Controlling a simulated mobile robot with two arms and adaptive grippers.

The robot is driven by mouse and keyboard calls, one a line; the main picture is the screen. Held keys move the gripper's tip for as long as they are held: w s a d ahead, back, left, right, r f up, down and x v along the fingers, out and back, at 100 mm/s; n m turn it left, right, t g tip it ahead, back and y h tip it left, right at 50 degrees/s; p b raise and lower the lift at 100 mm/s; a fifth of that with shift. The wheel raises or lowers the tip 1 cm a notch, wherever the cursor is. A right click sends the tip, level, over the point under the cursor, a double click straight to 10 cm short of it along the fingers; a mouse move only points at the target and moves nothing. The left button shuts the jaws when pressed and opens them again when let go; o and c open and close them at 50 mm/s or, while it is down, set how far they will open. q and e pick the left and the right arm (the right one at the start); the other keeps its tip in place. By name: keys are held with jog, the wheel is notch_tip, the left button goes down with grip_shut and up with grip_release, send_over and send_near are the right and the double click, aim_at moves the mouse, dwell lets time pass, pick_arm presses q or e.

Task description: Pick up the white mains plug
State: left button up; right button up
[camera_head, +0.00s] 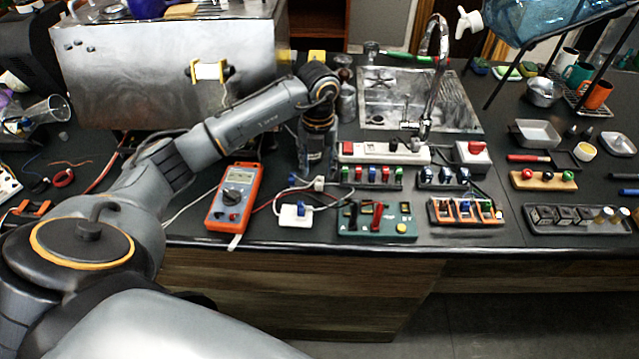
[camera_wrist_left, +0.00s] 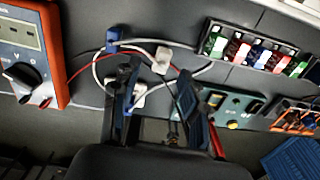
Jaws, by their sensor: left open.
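The white mains plug (camera_wrist_left: 162,58) looks like a small pale block with a cable, lying on the dark worktop; it also shows in the head view (camera_head: 319,183). My left gripper (camera_wrist_left: 160,92) is open and points down at the worktop, its two dark fingers apart. In the wrist view the plug appears just beyond the fingertips, between their lines, with nothing held. In the head view my left gripper (camera_head: 312,172) is just behind and beside the plug. How high the fingertips are above the worktop is unclear. My right gripper is out of view.
An orange multimeter (camera_head: 236,198) lies left of the plug. A white box (camera_head: 295,215) with cables sits in front, and a green board (camera_head: 376,221) lies right of it. A terminal row (camera_head: 372,177) and white power strip (camera_head: 385,153) lie behind right. Loose cables cross the area.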

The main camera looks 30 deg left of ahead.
aim_at(319, 180)
pick_arm(q)
jog(key=shift+d+f+p, duration=0.1)
jog(key=shift+f+p, duration=0.25)
notch_tip(319, 180, down, 4)
jog(key=shift+r+p, duration=0.2)
jog(key=shift+p, duration=0.65)
jog(key=shift+f, duration=0.4)
grip_shut()
